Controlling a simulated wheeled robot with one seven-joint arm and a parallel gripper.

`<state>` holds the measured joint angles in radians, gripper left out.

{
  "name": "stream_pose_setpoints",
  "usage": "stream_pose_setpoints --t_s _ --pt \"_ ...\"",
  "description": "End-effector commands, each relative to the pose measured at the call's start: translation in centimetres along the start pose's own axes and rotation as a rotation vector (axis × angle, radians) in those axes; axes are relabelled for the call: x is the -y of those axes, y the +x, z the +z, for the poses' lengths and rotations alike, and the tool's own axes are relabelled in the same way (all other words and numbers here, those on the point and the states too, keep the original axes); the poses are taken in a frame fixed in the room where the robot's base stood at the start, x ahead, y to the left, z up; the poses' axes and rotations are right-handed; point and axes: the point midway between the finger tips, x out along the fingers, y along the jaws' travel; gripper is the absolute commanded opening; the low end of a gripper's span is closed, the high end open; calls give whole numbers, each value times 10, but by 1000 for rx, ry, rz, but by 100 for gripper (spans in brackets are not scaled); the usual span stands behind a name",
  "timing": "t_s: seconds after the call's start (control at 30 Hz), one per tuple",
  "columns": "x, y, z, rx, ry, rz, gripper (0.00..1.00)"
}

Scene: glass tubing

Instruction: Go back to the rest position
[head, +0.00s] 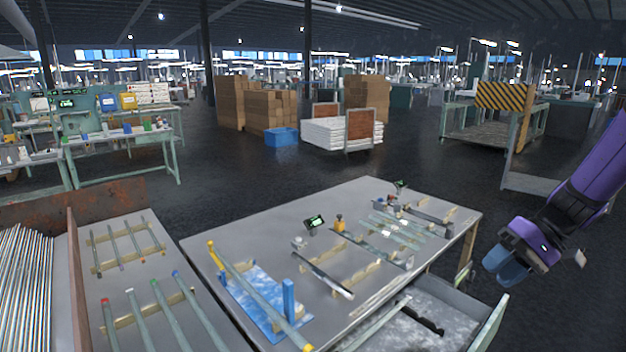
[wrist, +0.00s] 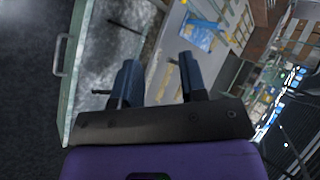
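My gripper (head: 507,266) hangs at the right in the head view, in the air beyond the table's right edge. In the wrist view its two dark blue fingers (wrist: 159,72) stand apart with nothing held between them. My purple arm reaches up to the top right. The grey table (head: 215,250) carries glass tubes on wooden rests and a blue mat (head: 240,300) with a blue post (head: 288,298) and a long tube lying over it. My gripper touches none of these.
An open drawer (head: 489,322) with a dark object inside sticks out below the table's right edge; its front also shows in the wrist view (wrist: 72,55). A second bench (head: 160,275) with several tubes stands at left.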

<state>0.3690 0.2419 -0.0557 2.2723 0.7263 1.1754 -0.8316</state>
Motion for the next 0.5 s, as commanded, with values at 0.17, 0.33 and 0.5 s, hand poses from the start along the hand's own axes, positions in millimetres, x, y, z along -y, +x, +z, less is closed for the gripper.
stream_pose_setpoints --t_s 0.17,0.33,0.5 --pt "37 -13 30 -7 -42 138 39" --pt "65 -23 59 -37 -75 267 39" --pt "87 -33 89 -94 -109 388 39"
